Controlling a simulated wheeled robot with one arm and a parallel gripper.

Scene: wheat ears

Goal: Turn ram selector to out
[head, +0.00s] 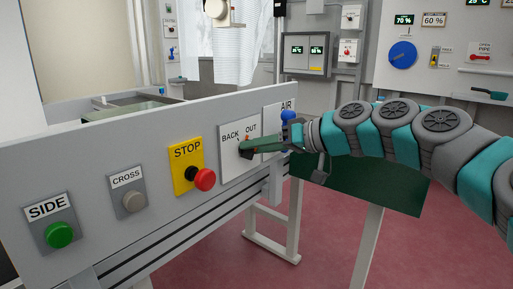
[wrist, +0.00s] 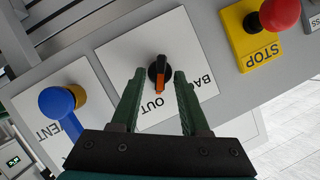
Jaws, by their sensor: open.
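The ram selector is a black knob with an orange pointer (wrist: 160,74) on a white plate (wrist: 112,52) marked BACK and OUT. In the wrist view the plate's lettering is upside down. The orange pointer points down in that view, toward the edge of the OUT label nearer BACK. My gripper (wrist: 159,72) is open, with one green finger on each side of the knob and a visible gap on both sides. In the head view my gripper (head: 249,146) reaches in from the right and covers most of the knob; an orange tip shows below OUT.
A yellow STOP plate with a red button (head: 205,179) is beside the selector plate. A blue knob (wrist: 57,103) is on its other side. CROSS (head: 133,202) and SIDE (head: 60,235) buttons sit farther left on the grey panel. A dark green surface (head: 345,190) lies below my arm.

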